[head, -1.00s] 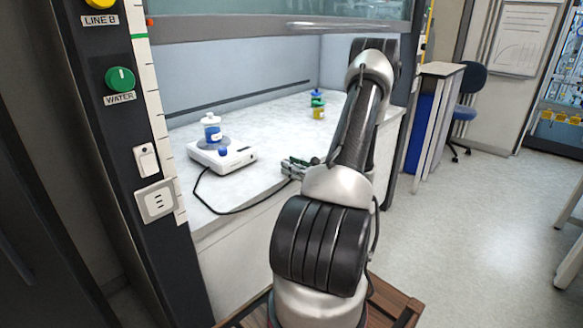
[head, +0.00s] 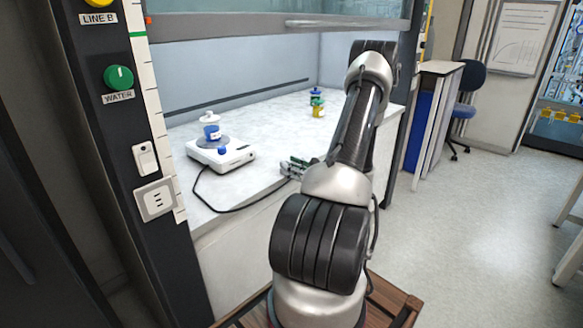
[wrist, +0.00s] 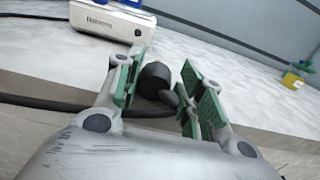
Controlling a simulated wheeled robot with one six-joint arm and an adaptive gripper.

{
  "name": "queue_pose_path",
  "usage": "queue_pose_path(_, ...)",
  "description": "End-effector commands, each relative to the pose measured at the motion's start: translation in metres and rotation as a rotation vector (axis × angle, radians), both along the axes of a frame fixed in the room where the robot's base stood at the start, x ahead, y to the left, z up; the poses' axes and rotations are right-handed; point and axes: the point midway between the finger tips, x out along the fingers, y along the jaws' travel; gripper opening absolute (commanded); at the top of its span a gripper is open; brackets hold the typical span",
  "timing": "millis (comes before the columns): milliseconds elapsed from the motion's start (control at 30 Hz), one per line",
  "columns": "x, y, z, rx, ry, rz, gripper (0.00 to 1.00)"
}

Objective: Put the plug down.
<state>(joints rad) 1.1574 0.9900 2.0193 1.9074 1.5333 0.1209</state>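The plug (wrist: 155,80) is a short black cylinder between the fingers of my gripper (wrist: 165,88) in the wrist view. The fingers have green pads and stand apart, with a narrow gap showing on the plug's right; contact on its left is unclear. My gripper (head: 292,168) is low at the counter there, and the plug cannot be made out.
A blue-and-white bottle (head: 211,130) stands on the hotplate. Small blue (head: 316,96) and yellow-green (head: 318,109) containers stand farther back. A socket panel (head: 156,201) is on the left post. The raised sash (head: 270,26) crosses above. The middle counter is clear.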

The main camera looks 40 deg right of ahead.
Motion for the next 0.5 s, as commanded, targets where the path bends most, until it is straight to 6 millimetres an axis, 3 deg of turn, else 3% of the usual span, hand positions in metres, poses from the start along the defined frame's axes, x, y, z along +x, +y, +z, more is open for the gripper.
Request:
queue_pose_path(167,-0.006,0.004,0.006,0.010,0.016,0.006,0.52)
queue_pose_path(500,-0.084,-0.005,0.008,0.006,0.009,0.000,0.52)
